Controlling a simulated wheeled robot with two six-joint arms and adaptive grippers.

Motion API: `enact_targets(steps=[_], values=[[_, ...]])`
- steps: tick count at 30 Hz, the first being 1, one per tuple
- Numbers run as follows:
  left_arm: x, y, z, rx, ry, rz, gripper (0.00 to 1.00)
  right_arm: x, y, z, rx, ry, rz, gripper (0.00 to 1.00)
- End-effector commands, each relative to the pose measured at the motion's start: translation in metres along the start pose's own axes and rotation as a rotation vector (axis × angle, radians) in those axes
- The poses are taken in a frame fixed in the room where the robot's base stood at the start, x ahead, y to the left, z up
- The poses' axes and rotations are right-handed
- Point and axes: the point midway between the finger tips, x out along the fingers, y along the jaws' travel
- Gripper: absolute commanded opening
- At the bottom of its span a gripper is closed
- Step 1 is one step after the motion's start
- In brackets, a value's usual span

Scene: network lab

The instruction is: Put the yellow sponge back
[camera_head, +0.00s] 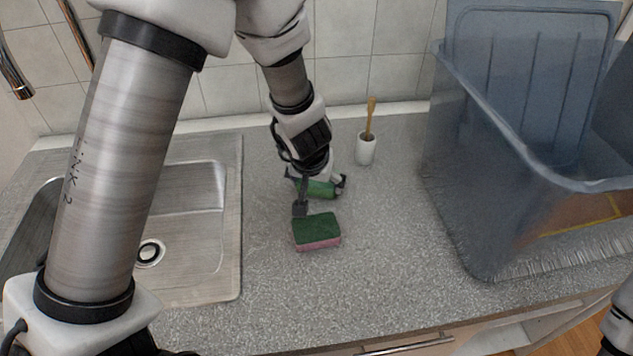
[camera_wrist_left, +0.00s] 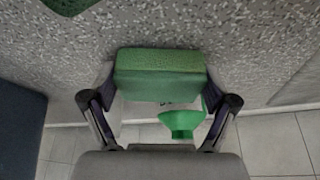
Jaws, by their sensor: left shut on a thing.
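My left gripper (camera_head: 320,194) reaches down from above, behind the middle of the counter. It is shut on a green-faced sponge (camera_head: 316,189), which also fills the space between the fingers in the left wrist view (camera_wrist_left: 160,75). Only green shows on this sponge; I cannot see any yellow. A second sponge (camera_head: 317,231), dark green on top and pink below, lies flat on the counter just in front of the gripper. My right gripper is out of view.
A steel sink (camera_head: 205,255) is at the left. A white cup (camera_head: 366,149) with a wooden-handled brush stands behind the gripper. A large blue-grey bin (camera_head: 470,200) stands at the right. A bright green flared thing (camera_wrist_left: 182,122) shows beyond the held sponge. The front counter is clear.

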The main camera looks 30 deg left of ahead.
Motion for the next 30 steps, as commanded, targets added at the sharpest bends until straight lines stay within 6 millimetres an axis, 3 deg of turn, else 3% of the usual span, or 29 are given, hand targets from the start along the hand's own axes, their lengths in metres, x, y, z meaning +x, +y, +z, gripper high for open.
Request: enact_targets(steps=[1, 2, 3, 12, 16, 24, 30], values=[[0.003, 0.0, 0.001, 0.0, 0.0, 0.0, 0.3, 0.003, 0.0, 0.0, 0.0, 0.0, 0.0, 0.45], [0.002, 0.0, 0.001, 0.0, 0.0, 0.0, 0.96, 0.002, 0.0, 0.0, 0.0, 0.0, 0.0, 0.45], [0.002, 0.0, 0.001, 0.0, 0.0, 0.0, 1.0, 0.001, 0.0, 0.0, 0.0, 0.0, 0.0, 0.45], [0.001, 0.0, 0.0, 0.0, 0.0, 0.0, 1.0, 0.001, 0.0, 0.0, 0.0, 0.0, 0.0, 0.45], [-0.01, 0.0, -0.003, 0.0, 0.001, 0.0, 1.0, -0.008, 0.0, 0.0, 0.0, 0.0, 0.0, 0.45], [-0.08, 0.0, -0.005, 0.001, 0.002, 0.0, 1.0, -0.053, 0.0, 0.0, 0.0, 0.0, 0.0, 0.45], [-0.117, 0.0, -0.003, 0.001, 0.002, 0.0, 1.0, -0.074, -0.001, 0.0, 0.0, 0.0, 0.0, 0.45]])
